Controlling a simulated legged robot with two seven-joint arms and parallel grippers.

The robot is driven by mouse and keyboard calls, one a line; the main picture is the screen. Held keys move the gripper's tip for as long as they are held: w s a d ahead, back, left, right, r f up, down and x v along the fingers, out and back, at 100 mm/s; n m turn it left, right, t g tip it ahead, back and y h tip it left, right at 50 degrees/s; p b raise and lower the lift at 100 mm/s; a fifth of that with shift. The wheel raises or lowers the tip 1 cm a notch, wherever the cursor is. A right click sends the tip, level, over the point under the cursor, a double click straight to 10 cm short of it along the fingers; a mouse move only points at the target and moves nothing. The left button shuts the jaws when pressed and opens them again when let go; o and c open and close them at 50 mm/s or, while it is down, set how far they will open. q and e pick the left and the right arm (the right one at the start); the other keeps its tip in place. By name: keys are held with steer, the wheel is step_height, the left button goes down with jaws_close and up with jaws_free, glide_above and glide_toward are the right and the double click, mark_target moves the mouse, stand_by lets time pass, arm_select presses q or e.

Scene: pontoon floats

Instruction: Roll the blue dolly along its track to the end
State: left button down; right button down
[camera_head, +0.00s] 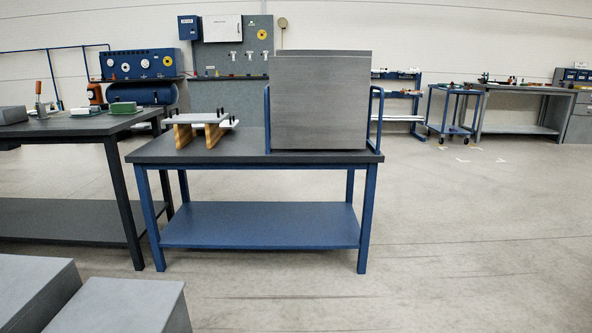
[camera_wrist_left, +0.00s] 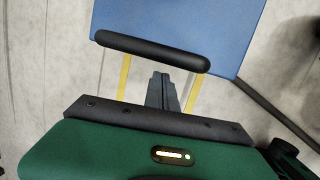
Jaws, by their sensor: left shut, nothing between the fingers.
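In the left wrist view a flat blue surface, which looks like the blue dolly (camera_wrist_left: 185,25), fills the top, with a black rounded handle bar (camera_wrist_left: 150,50) along its near edge. Two yellow floor lines, apparently the track (camera_wrist_left: 122,78), run below it on either side of my fingers. My left gripper (camera_wrist_left: 161,76) is shut and empty, its tips just short of the bar in the picture. I cannot tell whether they touch it. The dolly, its track and both grippers do not show in the head view. The track's end is not visible.
In the head view a blue-legged table (camera_head: 262,226) carries a large grey panel (camera_head: 320,103) and a small stand (camera_head: 208,125). A dark workbench (camera_head: 60,127) stands at left. Grey flat-topped blocks (camera_head: 125,303) are at lower left. The floor at right is open.

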arm_select(q)
steer(key=shift+d, duration=0.1)
stand_by(0.5)
steer(key=shift+d, duration=2.4)
steer(key=shift+d, duration=0.5)
steer(key=shift+a+r+p, duration=0.1)
steer(key=shift+a+p, duration=0.35)
steer(key=shift+a, duration=0.4)
step_height(320, 180, up, 10)
steer(key=p, duration=0.9)
